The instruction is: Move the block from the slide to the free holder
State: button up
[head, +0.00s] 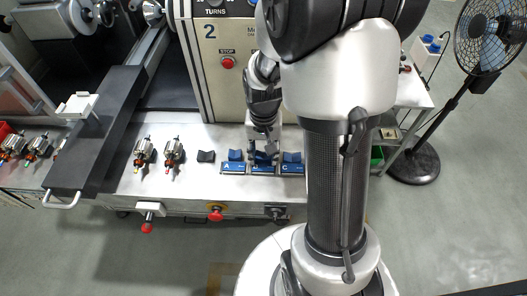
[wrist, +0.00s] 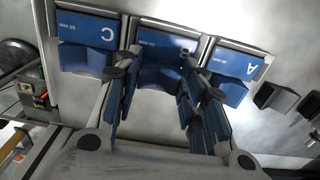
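My gripper (head: 264,152) is down at the middle of three holders on the bench. In the wrist view its fingers (wrist: 156,82) stand on either side of a blue block (wrist: 160,78) at the middle holder (wrist: 165,38). Whether they press on it or stand just clear cannot be told. The left holder A (head: 233,169) and right holder C (head: 292,169) each carry a blue block. In the wrist view A (wrist: 238,62) is right and C (wrist: 88,27) left. The dark rail, seemingly the slide (head: 108,125), bears a white plate (head: 78,105) with no block visible on it.
A black block (head: 206,156) sits left of holder A. Two armatures (head: 158,154) lie further left. The winding machine (head: 225,50) rises behind. Red knobs (head: 215,215) stick out along the bench front. A fan (head: 484,40) stands right, with open floor near it.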

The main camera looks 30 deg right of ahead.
jog(key=o, duration=0.5)
jog(key=shift+c, duration=0.2)
notch_tip(320, 180, up, 12)
dwell(0.4)
dwell(0.6)
